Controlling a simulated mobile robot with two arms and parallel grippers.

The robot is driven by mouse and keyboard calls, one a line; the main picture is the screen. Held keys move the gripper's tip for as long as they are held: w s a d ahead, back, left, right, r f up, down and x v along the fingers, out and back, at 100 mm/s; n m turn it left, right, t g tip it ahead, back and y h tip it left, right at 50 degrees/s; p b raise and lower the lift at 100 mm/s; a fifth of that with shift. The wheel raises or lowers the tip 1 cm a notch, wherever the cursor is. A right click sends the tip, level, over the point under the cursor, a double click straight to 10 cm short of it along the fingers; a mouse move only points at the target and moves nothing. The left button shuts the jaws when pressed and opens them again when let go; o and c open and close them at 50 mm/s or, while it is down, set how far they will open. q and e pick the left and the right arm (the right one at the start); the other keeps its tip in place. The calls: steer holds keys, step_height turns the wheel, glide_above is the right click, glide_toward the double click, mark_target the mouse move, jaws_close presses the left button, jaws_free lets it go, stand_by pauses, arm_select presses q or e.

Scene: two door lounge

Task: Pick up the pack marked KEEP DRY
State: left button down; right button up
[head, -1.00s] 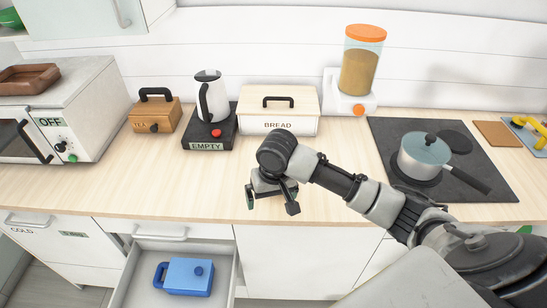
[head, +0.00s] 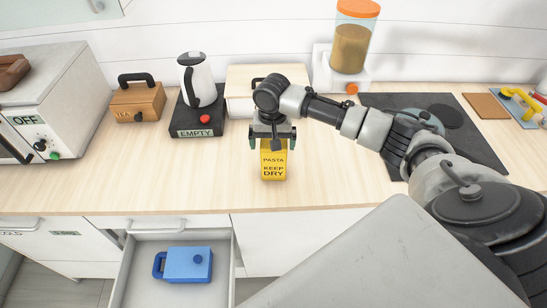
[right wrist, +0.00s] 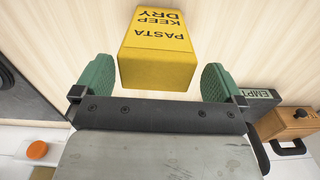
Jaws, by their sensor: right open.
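The yellow pack (head: 273,163) marked PASTA and KEEP DRY is on the wooden counter, in front of the bread box. My right gripper (head: 272,137) is at the far end of the pack, over the counter, and partly hides it in the head view. In the right wrist view the same pack (right wrist: 158,50) lies ahead of the open, green-padded fingers of my right gripper (right wrist: 158,85). Its near end reaches the space between the fingertips, with gaps on both sides. My left gripper is not in view.
Behind the gripper stands the bread box (head: 240,90). A kettle stands on a base marked EMPTY (head: 196,131) to the left. A hob (head: 470,140) with a pot is at the right. An open drawer (head: 225,262) below holds a blue box (head: 188,264).

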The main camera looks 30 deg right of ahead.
mark_target(274, 160)
steer(key=f+p, duration=0.1)
steer(key=f, duration=0.3)
steer(key=shift+d, duration=0.2)
steer(key=c, duration=1.1)
